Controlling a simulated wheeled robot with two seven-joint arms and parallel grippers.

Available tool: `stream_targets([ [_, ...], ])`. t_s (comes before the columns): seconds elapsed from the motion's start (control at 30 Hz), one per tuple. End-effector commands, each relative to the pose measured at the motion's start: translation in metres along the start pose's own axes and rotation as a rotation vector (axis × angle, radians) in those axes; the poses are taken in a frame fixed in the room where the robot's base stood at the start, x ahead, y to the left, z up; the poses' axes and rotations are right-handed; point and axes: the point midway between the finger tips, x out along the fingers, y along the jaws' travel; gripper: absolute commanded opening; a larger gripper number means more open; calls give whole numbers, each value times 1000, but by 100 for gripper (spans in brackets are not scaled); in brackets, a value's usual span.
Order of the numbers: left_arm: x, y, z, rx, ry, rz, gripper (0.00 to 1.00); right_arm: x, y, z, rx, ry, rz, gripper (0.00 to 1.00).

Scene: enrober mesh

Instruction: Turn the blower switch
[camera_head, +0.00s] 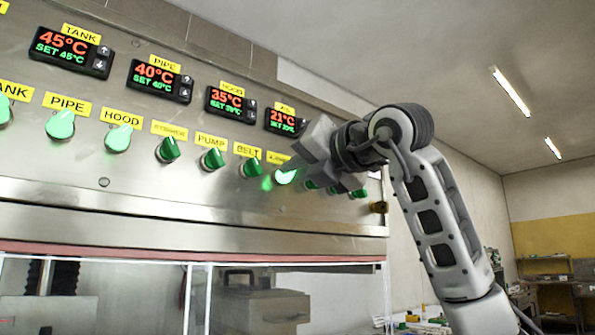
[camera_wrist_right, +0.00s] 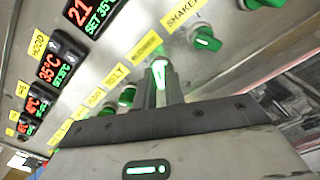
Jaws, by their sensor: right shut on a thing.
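The blower switch (camera_head: 287,176) is a green knob under a small yellow label on the steel panel in the head view, glowing bright green. It also shows in the right wrist view (camera_wrist_right: 160,72), upright in that picture, between my finger tips. My right gripper (camera_head: 308,166) reaches in from the right of the head view and is shut on this knob. In the wrist view the grey fingers of my right gripper (camera_wrist_right: 161,92) stand on either side of it. The label above it is too small to read clearly. My left gripper is in neither view.
The belt switch (camera_head: 251,168), pump switch (camera_head: 213,159) and hood switch (camera_head: 117,138) sit in a row to the left. The shaker switch (camera_wrist_right: 207,40) is close by in the wrist view. Temperature displays (camera_head: 232,104) line the panel above. Free room lies right of the panel.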

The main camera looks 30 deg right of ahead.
Motion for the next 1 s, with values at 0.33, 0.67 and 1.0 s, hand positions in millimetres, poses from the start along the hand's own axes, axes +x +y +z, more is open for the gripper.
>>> stream_targets([
  [0.33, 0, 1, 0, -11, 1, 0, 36, 0, 0, 1, 33, -2, 0, 0],
  [0.67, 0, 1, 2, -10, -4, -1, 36, 0, 0, 1, 33, -2, 1, 33],
  [1.0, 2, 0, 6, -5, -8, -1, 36, -4, 0, 0, 30, -2, 0, 33],
])
